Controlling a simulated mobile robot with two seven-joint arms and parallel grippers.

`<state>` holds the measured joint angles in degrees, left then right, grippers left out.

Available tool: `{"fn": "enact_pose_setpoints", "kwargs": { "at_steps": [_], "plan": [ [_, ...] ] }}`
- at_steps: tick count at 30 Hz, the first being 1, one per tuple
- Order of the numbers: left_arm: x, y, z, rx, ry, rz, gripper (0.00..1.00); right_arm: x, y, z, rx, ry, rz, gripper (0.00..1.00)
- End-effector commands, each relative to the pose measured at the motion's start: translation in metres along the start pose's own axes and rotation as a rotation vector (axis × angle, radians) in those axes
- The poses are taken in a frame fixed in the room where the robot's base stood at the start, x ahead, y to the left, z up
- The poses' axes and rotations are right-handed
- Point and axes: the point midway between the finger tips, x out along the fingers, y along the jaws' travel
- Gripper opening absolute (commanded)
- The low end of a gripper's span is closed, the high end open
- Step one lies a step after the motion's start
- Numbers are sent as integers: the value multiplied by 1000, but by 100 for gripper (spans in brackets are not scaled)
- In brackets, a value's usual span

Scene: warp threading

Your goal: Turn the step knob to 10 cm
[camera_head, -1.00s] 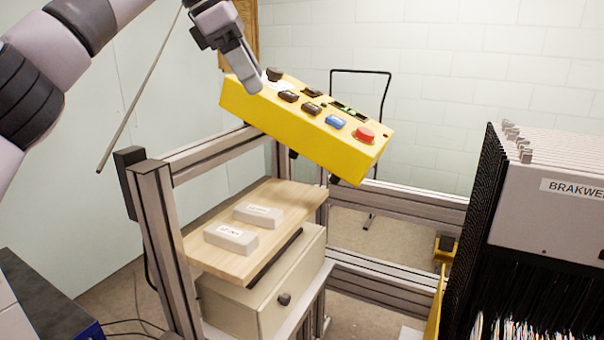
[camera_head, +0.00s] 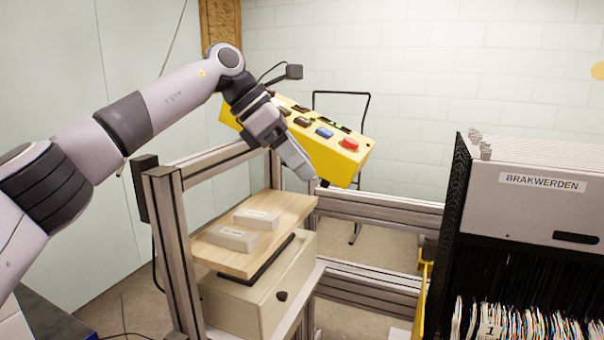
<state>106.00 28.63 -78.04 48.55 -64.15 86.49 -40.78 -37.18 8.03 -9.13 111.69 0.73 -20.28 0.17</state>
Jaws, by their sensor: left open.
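The yellow control box (camera_head: 338,164) is mounted tilted on the metal frame. Its top carries several dark buttons, a blue button (camera_head: 324,132) and a red button (camera_head: 349,144). The step knob cannot be made out; my left arm hides the left end of the panel. My left gripper (camera_head: 301,166) is in front of the box, its fingers pointing down and right past the near side. It is open and holds nothing that I can see. I cannot tell whether it touches the box. My right gripper is out of view.
A wooden shelf (camera_head: 262,246) with two grey labelled blocks (camera_head: 232,238) sits below, above a beige drawer (camera_head: 255,305). Metal frame posts (camera_head: 172,250) stand around it. A cabinet marked BRAKWERDEN (camera_head: 500,212) stands at the right. A black stand (camera_head: 366,125) is behind the box.

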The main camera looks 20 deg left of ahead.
Motion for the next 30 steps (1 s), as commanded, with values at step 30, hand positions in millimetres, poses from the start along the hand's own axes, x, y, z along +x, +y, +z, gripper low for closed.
{"fn": "enact_pose_setpoints", "kwargs": {
  "at_steps": [30],
  "plan": [
    [146, -58, 13, -201, -306, -330, 66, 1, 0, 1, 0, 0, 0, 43]
  ]
}}
